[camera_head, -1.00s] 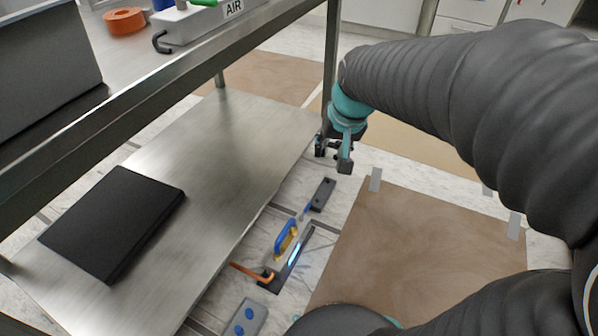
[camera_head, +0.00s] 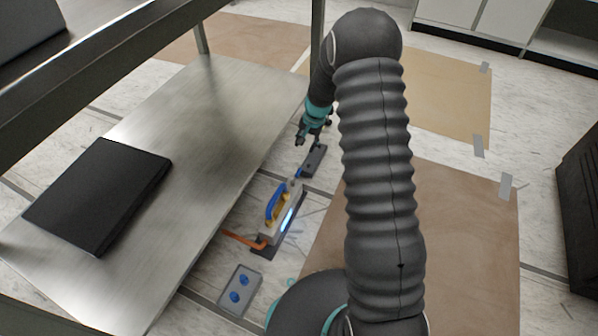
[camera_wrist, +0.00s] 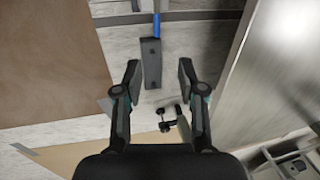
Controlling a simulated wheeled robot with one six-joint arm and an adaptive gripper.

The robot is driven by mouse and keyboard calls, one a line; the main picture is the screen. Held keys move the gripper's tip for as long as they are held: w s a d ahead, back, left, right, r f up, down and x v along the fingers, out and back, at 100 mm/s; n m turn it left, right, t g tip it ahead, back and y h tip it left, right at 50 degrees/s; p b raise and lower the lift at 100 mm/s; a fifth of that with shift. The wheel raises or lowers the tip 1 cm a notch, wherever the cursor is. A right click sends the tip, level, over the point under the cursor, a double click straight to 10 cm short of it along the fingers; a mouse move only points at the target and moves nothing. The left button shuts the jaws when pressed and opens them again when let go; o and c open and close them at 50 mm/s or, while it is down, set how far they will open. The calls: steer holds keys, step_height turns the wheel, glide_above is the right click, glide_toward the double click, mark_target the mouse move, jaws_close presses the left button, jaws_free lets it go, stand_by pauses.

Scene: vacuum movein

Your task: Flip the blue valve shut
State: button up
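A short blue piece (camera_head: 299,172) meets the near end of a dark block (camera_head: 314,161) on the floor beside the metal shelf. I cannot tell for sure whether it is the blue valve. A larger blue handle (camera_head: 275,201) is on a yellow and grey unit nearer to me. In the wrist view the dark block (camera_wrist: 152,62) lies between and beyond my fingertips, with the blue piece (camera_wrist: 157,25) at the top edge. My gripper (camera_wrist: 159,72) is open and empty; in the head view my gripper (camera_head: 313,138) is just beyond the block, partly hidden by my arm.
The low metal shelf (camera_head: 190,130) runs along the left, with a black flat box (camera_head: 100,195) on it. A shelf leg (camera_head: 317,40) stands close to my gripper. Brown sheets cover floor at right.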

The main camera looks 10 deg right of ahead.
mark_target(298, 173)
steer(key=x, duration=0.5)
steer(key=b+x, duration=0.1)
steer(key=x, duration=1.1)
steer(key=shift+s+d+f+b, duration=0.2)
steer(key=shift+d+b, duration=0.15)
steer(key=shift+d, duration=0.05)
jaws_close()
